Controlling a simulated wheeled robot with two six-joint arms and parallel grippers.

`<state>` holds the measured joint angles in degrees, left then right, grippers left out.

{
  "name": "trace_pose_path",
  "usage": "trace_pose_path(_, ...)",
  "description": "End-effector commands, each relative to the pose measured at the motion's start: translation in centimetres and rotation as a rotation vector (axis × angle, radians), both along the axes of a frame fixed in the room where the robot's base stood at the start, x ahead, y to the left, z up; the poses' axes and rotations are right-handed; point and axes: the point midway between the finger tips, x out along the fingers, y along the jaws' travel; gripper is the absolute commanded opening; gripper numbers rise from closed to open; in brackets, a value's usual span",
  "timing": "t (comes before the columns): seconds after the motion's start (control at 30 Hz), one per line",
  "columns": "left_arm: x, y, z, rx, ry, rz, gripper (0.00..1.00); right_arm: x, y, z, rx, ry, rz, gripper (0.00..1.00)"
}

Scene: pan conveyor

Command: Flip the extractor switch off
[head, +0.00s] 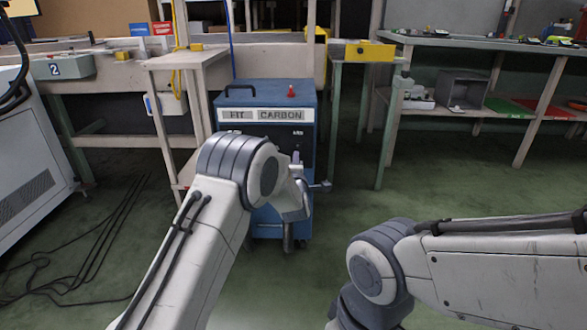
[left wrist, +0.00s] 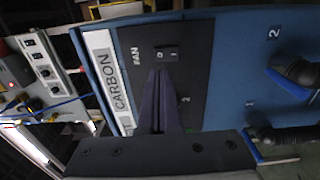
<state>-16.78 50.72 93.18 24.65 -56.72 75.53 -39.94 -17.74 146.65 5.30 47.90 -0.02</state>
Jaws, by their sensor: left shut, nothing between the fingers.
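The extractor is a blue cabinet (head: 268,97) with a "CARBON" label, standing in the middle of the head view. In the left wrist view its black panel (left wrist: 196,85) carries a small black rocker switch (left wrist: 167,53) beside the word "FAN". My left gripper (left wrist: 158,72) is shut and empty, its narrow fingertips pointing at the panel just below the switch in the picture. I cannot tell whether they touch it. In the head view the left gripper (head: 296,158) is partly hidden by my arm, and the switch is hidden. My right gripper is out of view.
Dark hose fittings (left wrist: 293,75) stick out of the cabinet near the panel. A wooden table (head: 188,58) stands left of the cabinet, and a shelved bench (head: 480,43) at the right. Cables (head: 85,250) lie on the floor at the left. The green floor right of the cabinet is clear.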

Motion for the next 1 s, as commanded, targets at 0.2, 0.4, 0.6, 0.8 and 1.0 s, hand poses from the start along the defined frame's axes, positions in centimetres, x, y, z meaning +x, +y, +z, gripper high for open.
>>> trace_pose_path(0.2,-4.4,-0.9,0.6,0.001,0.005,-0.008,0.00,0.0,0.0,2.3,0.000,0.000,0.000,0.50)
trace_pose_path(0.4,-6.9,-1.2,0.6,-0.001,0.002,-0.009,0.00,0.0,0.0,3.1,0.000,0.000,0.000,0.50)
trace_pose_path(0.6,-7.6,-1.1,0.5,-0.001,0.001,-0.007,0.00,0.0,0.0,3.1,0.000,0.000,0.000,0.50)
trace_pose_path(0.8,-7.5,-1.1,0.5,-0.001,0.001,-0.007,0.00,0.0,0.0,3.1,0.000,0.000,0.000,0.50)
trace_pose_path(1.0,-8.3,-2.8,1.8,0.058,0.071,-0.062,0.00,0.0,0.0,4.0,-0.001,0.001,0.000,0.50)
